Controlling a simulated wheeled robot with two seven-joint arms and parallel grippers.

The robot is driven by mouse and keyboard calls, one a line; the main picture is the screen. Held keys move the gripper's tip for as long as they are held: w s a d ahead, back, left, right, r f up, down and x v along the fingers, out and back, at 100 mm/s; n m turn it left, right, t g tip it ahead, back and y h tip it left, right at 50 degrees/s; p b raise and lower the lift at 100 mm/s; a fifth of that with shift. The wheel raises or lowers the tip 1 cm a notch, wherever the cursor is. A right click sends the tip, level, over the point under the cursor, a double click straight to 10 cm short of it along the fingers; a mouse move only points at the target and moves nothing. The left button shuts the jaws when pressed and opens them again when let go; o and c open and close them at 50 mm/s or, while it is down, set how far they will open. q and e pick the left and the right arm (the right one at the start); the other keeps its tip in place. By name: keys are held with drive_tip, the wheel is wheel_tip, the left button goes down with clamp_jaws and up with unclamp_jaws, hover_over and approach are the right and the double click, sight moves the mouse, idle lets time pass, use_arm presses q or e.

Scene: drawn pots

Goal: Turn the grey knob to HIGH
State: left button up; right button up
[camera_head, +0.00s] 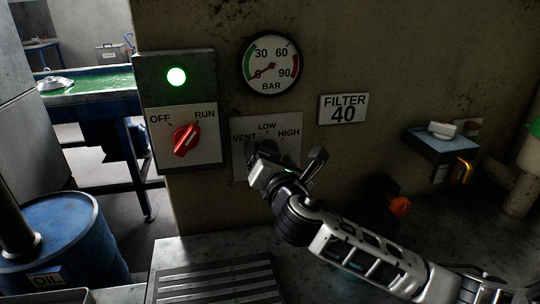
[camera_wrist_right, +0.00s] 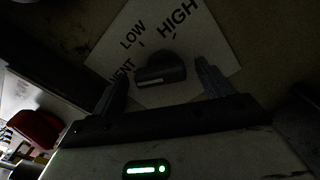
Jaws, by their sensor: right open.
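The grey knob (camera_wrist_right: 160,68) is a dark bar-shaped knob on a white label plate, seen in the right wrist view. A pale line on it lies toward the left, on the VENT side; its exact setting is hard to tell in the shade. The plate (camera_head: 292,122) reads VENT, LOW and HIGH in the head view, where my gripper hides the knob. My right gripper (camera_head: 288,158) is in front of the plate. It is open, with one finger on each side of the knob in the wrist view; I cannot tell whether they touch it. My left gripper is out of view.
Left of the plate is a panel (camera_head: 207,150) with a red OFF/RUN knob (camera_head: 186,139) and a lit green lamp (camera_head: 176,76). A gauge (camera_head: 270,64) hangs above. A FILTER 40 sign (camera_head: 343,108) and a small shelf (camera_head: 441,142) are to the right. A metal grate (camera_head: 215,284) lies below.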

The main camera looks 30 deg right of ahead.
drive_tip(key=shift+w, duration=0.1)
drive_tip(key=c, duration=1)
